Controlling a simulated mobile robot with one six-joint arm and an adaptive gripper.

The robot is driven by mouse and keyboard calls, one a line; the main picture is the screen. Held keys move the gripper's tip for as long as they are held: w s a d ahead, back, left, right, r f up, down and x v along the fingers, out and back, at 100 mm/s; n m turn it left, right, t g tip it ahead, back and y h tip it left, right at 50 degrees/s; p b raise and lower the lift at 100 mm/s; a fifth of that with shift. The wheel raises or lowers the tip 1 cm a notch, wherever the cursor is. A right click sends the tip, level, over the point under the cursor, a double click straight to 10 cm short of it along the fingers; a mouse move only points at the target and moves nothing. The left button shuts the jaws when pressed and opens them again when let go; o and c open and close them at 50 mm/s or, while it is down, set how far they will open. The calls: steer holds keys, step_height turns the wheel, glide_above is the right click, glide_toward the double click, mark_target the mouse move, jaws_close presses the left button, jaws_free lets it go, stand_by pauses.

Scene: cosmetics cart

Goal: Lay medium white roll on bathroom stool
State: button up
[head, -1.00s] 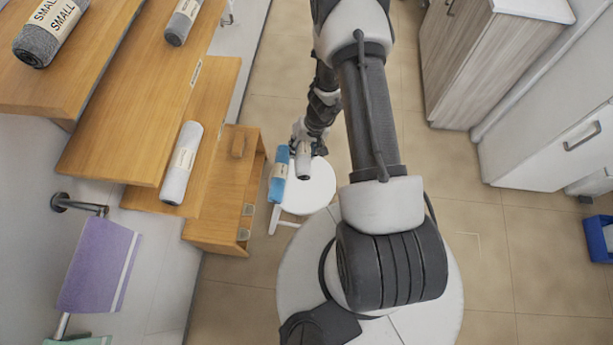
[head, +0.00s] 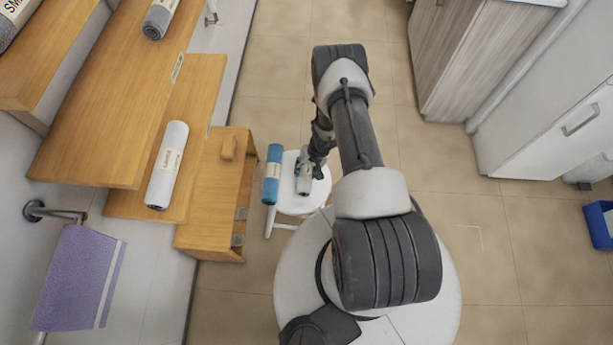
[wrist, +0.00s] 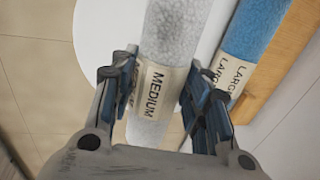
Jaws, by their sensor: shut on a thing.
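The medium white roll (wrist: 170,35), a pale towel roll with a band reading MEDIUM, is between the fingers of my gripper (wrist: 160,78) in the wrist view. The fingers are shut on it around the band. In the head view the roll (head: 304,183) and my gripper (head: 312,168) are over the round white bathroom stool (head: 299,207). The stool top (wrist: 95,45) also shows behind the roll in the wrist view. I cannot tell whether the roll touches the stool. My wrist hides part of the roll.
A blue roll (head: 272,175) marked LARGE (wrist: 228,80) lies beside the held roll, at the stool's left side. A wooden cabinet (head: 215,205) and stepped shelves (head: 120,115) with several rolls stand left. A purple towel (head: 82,275) hangs lower left.

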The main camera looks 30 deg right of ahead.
steer(key=shift+s+d+b+x, duration=0.15)
steer(key=shift+b+x, duration=0.2)
steer(key=shift+x, duration=0.35)
steer(key=shift+d+b+x, duration=0.1)
steer(key=shift+b+x, duration=0.2)
steer(key=shift+x, duration=0.45)
steer(key=shift+s+d+b+x, duration=0.15)
steer(key=shift+b+x, duration=0.2)
steer(key=shift+x, duration=0.35)
steer(key=shift+w+f, duration=0.1)
steer(key=shift+f, duration=0.2)
steer(key=o, duration=1.3)
steer(key=shift+c, duration=0.2)
steer(key=shift+r, duration=0.1)
